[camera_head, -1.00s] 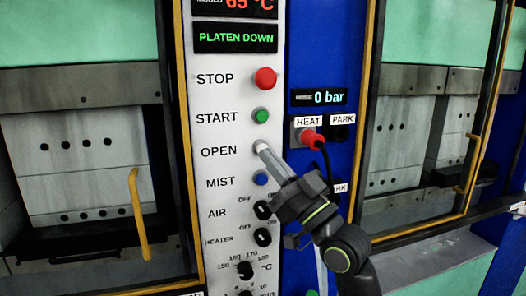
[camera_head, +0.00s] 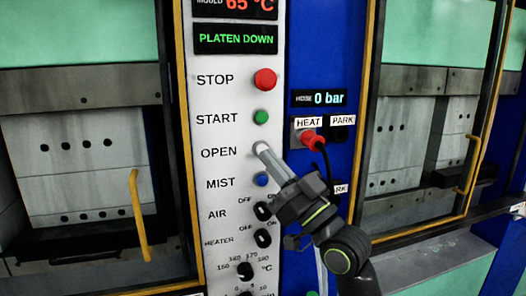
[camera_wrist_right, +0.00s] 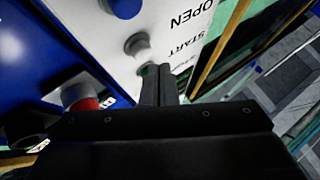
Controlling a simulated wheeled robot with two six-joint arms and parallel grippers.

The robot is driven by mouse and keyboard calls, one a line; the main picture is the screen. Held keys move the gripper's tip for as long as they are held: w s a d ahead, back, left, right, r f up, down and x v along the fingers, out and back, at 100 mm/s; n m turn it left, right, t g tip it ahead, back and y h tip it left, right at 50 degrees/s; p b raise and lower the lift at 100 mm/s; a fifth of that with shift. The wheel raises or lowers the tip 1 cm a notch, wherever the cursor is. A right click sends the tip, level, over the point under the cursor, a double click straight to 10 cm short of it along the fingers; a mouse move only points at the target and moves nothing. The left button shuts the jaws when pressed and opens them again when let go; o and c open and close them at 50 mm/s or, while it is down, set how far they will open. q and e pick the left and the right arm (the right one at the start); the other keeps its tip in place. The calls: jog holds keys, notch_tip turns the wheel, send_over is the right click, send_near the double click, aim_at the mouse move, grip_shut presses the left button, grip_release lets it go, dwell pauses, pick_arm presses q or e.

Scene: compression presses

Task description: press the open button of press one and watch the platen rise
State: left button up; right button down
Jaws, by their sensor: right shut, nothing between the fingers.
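The white control panel (camera_head: 215,110) stands in the middle of the head view. Its pale OPEN button (camera_head: 259,146) lies between the green START button (camera_head: 261,117) and the blue MIST button (camera_head: 262,179). My right gripper (camera_head: 264,150) is shut and empty, its tip at the OPEN button and partly covering it. I cannot tell whether they touch. In the right wrist view the grey OPEN button (camera_wrist_right: 137,43) shows just beyond the fingertips (camera_wrist_right: 158,70). The display (camera_head: 235,38) reads PLATEN DOWN. A press (camera_head: 75,125) with grey blocks is on the left. My left gripper is out of view.
The red STOP button (camera_head: 265,79) sits above START, and AIR and HEATER knobs (camera_head: 262,238) sit below MIST. A red hose plug (camera_head: 311,138) under HEAT is close to my right gripper. A yellow-framed press (camera_head: 400,140) is on the right.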

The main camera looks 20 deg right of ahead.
dwell(0.8)
jog(key=shift+w+b, duration=0.3)
jog(key=shift+w, duration=0.15)
